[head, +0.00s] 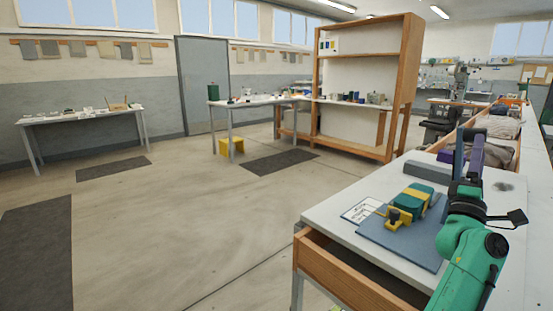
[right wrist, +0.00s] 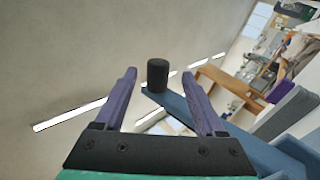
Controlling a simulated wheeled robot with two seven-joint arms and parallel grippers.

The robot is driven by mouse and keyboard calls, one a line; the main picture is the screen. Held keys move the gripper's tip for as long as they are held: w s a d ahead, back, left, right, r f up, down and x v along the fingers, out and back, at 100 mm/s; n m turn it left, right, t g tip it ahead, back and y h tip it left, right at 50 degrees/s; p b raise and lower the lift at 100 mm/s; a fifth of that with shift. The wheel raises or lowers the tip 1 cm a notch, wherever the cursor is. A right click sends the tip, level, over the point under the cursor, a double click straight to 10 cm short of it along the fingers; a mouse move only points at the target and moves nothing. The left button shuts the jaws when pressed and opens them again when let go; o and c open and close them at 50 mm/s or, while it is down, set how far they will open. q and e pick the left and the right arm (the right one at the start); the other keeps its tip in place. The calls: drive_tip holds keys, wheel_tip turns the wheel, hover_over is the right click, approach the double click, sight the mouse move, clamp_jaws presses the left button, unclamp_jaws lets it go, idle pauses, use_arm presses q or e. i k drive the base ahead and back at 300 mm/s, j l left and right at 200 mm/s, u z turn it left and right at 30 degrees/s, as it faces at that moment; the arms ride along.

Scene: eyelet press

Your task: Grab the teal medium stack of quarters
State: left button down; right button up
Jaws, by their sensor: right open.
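A teal and yellow block-shaped thing (head: 412,203) sits on a blue-grey mat (head: 388,240) on the white bench at right in the head view. I cannot tell whether it is a stack of quarters or a press. No other clearly teal stack shows. My right gripper (head: 469,152) is raised over the bench, behind and right of this thing and apart from it. In the right wrist view its purple fingers (right wrist: 159,74) are spread with nothing held between them. A dark cylinder (right wrist: 157,78) shows beyond the fingertips. My left gripper is out of view.
A white labelled card (head: 362,211) lies left of the mat. A grey block (head: 427,170) lies behind it. A long wooden bin (head: 464,124) at the far right holds grey and dark soft stacks. A wooden shelf (head: 409,60) and open floor lie beyond the bench.

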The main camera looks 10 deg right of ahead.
sight(416, 199)
drive_tip(key=k+j, duration=0.2)
drive_tip(key=j, duration=0.15)
drive_tip(key=k+j, duration=0.45)
drive_tip(key=j, duration=0.25)
